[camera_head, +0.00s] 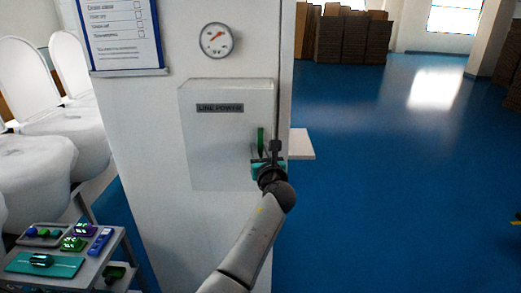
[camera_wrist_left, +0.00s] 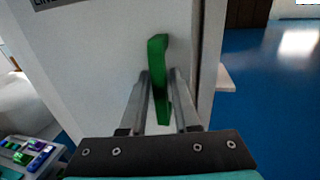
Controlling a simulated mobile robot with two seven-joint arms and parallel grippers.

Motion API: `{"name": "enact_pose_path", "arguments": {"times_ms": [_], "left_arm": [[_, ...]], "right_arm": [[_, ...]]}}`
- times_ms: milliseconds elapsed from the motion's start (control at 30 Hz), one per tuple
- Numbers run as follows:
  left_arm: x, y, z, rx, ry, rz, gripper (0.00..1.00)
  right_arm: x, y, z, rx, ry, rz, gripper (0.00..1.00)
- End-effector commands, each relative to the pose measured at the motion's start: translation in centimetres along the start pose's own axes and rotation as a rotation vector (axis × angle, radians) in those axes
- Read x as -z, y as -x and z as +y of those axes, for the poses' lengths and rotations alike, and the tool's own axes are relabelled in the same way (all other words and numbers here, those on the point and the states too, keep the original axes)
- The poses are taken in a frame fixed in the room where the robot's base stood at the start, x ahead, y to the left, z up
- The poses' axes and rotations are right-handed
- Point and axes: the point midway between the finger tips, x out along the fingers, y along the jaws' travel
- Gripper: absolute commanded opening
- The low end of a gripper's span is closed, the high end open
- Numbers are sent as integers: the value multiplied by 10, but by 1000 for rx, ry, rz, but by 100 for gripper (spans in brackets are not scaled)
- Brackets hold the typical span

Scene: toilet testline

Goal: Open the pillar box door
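The pillar box (camera_head: 222,150) is a pale box labelled "LINE POWER" on a white pillar. Its door looks shut. A green handle (camera_head: 260,141) stands upright near the box's right edge; it also shows in the left wrist view (camera_wrist_left: 158,62). My left gripper (camera_head: 268,150) is at the handle, reaching up from below. In the left wrist view its two fingers (camera_wrist_left: 160,76) lie either side of the handle, with narrow gaps visible. The fingers look open around it; contact is unclear. My right gripper is out of view.
A gauge (camera_head: 216,40) and a clipboard (camera_head: 122,33) are on the pillar above. White toilets (camera_head: 55,140) stand at left, with a small tray table (camera_head: 98,262) of coloured parts in front. A white ledge (camera_head: 301,144) juts out right of the pillar. Blue floor beyond is open.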

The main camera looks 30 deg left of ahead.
Motion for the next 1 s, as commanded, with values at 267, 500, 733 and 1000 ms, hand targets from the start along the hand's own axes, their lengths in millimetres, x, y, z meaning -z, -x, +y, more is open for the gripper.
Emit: {"name": "enact_pose_path", "arguments": {"times_ms": [267, 500, 733, 1000], "left_arm": [[0, 0, 0, 0, 0, 0, 8], [0, 0, 0, 0, 0, 0, 0], [0, 0, 0, 0, 0, 1, 0], [0, 1, 0, 0, 0, 1, 0]], "right_arm": [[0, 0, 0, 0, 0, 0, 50], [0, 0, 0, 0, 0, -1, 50], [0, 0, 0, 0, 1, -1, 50], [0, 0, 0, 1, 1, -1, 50]]}}
